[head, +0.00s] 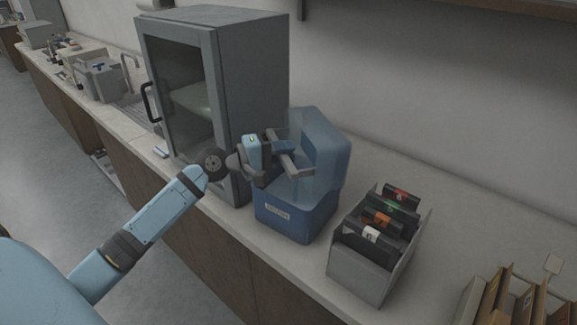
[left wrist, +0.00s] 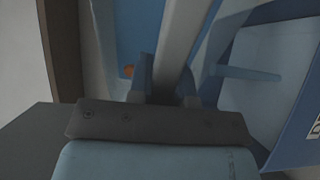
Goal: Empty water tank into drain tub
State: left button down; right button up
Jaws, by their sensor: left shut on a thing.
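A blue machine (head: 290,222) with a white label stands on the counter. A translucent blue tank-like body (head: 330,155) rises from its back and right side; I take it for the water tank. My left gripper (head: 287,148) is at its upper left front, shut on a light grey bar. In the left wrist view this bar (left wrist: 185,40) runs between the two fingers (left wrist: 166,90). A small orange spot (left wrist: 128,71) shows beside the fingers. I cannot tell the water level. A grey tub (head: 101,82) stands far left by the sink; whether it is the drain tub is unclear. My right gripper is out of view.
A grey cabinet (head: 225,90) with a glass door and black handle stands close left of the machine. A grey bin (head: 362,275) of black labelled cases is to the right. Brown dividers (head: 500,300) stand at the lower right. The counter behind the bin is clear.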

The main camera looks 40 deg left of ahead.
pick_arm(q)
jog(key=shift+s+a+f+b, duration=0.1)
jog(key=shift+f+b, duration=0.65)
jog(key=shift+b, duration=0.05)
jog(key=t+b, duration=0.1)
jog(key=b, duration=0.2)
jog(key=shift+s+a+f+h, duration=0.1)
jog(key=shift+s+a+h, duration=0.05)
jog(key=shift+h, duration=0.25)
jog(key=b, duration=0.1)
jog(key=t+b, duration=0.1)
jog(key=b, duration=0.1)
jog(key=shift+s+a+h, duration=0.1)
jog(key=shift+s+h, duration=0.15)
jog(key=shift+h, duration=0.05)
jog(key=shift+r, duration=0.2)
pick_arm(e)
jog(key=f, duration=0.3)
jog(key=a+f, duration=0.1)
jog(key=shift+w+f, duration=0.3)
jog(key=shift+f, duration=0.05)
pick_arm(q)
jog(key=shift+r, duration=0.15)
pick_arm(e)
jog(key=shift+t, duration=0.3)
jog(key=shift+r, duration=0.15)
